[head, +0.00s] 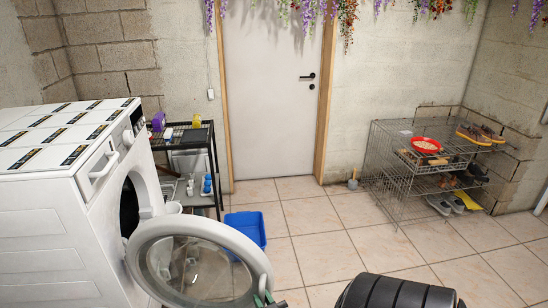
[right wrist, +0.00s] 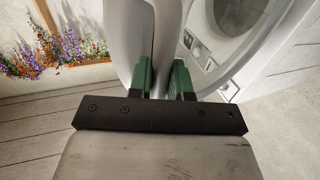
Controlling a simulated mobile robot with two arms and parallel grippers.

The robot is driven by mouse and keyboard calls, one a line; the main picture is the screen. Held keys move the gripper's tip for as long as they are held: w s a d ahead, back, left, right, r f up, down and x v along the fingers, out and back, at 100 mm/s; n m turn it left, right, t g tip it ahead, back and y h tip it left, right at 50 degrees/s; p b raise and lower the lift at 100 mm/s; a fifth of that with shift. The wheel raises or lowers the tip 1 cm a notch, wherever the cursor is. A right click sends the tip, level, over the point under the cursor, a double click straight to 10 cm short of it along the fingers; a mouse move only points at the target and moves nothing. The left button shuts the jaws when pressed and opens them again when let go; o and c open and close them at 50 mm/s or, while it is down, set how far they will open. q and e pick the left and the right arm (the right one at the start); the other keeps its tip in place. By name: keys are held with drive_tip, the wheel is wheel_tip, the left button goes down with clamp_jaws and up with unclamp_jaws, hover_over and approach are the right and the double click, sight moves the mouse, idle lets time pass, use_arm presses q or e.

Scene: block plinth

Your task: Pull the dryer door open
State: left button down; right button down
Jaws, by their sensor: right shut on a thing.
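The white dryer (head: 75,215) stands at the left in the head view. Its round door (head: 255,262), a pale ring with a clear window, stands swung out from the dark drum opening (head: 129,207). The door also shows in the right wrist view (right wrist: 168,35). My right gripper (head: 264,299) is at the door's near outer rim, at the bottom edge of the head view. In the right wrist view its green fingers (right wrist: 162,82) are shut on the rim, one on each side. My left gripper is not in view.
A blue bin (head: 246,228) stands on the tiled floor just behind the door. A black cart (head: 188,140) stands beside the dryer. A wire shoe rack (head: 400,180) is at the right. The middle floor (head: 325,235) is clear.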

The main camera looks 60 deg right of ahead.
drive_tip(key=shift+a+r, duration=0.1)
drive_tip(key=shift+a, duration=0.25)
drive_tip(key=c, duration=1.1)
unclamp_jaws()
drive_tip(key=shift+w, duration=0.15)
drive_tip(key=shift+s, duration=0.2)
